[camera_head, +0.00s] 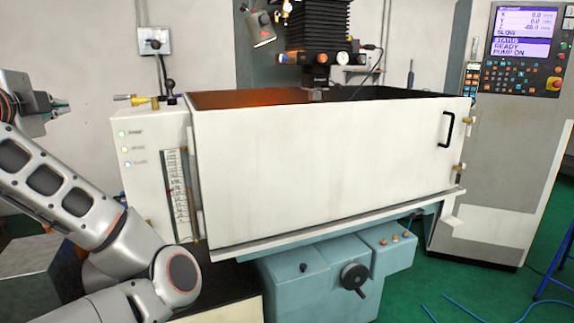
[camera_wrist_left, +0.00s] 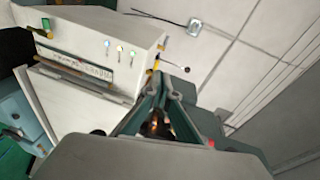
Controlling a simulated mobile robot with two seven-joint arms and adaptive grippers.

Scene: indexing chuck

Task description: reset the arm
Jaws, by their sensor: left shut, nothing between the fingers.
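My left arm comes in from the left in the head view, bent at the elbow. My left gripper (camera_head: 60,106) is raised at the left edge, beside the white wall and left of the machine, apart from it. In the wrist view the fingers of my left gripper (camera_wrist_left: 168,82) come together at the tips, with nothing held between them. My right arm and right gripper are not in view.
A machine with a white tank (camera_head: 325,170) fills the middle, with a black door handle (camera_head: 447,130) at its right. Its side panel (camera_head: 150,165) stands close to my left arm. A control console (camera_head: 510,130) stands right. Blue cable (camera_head: 460,310) lies on the green floor.

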